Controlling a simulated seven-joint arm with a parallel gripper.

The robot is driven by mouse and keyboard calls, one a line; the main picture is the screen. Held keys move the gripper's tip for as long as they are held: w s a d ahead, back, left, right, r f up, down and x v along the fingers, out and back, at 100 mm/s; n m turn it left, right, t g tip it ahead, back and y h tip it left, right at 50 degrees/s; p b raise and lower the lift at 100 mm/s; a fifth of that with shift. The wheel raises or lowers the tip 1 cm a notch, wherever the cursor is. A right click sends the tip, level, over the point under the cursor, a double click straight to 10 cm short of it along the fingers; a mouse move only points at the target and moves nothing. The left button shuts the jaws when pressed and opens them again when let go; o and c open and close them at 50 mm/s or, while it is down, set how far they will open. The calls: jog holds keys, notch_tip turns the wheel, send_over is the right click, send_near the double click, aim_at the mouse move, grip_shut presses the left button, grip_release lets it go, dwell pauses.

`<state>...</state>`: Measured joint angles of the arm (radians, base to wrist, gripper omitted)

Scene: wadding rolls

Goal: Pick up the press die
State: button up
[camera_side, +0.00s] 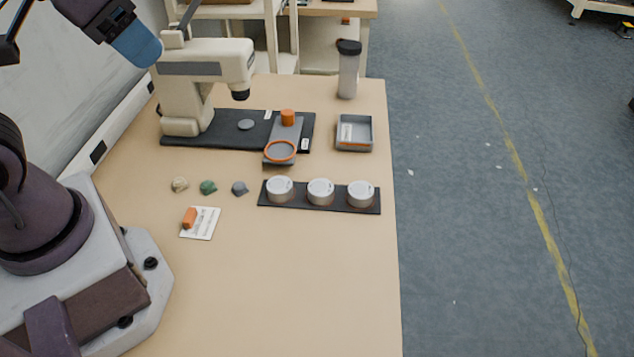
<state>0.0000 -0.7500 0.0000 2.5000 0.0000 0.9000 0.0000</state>
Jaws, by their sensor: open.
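An orange cylinder (288,117) stands upright on the far end of a grey plate (289,132); it looks like the press die, though I cannot be sure. A grey round recess with an orange rim (280,151) is at the plate's near end. A beige press (203,72) stands on a black base (180,142), its dark ram tip above a small grey disc (246,124). A smaller orange piece (189,217) lies on a white card (206,225). My gripper's fingers are not visible; only parts of my arm show at left.
Three white-lidded round pots (320,191) stand in a black rack (290,206). A grey open tray (370,147) and a clear bottle with a dark lid (348,72) are at right. Several small lumps (208,187) lie at left. The near table (300,290) is clear.

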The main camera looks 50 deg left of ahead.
dwell(0.4)
jog(key=o, duration=0.8)
jog(key=m+g, duration=0.6)
jog(key=m, duration=1.2)
send_over(321, 187)
notch_tip(321, 187, down, 21)
notch_tip(321, 187, down, 13)
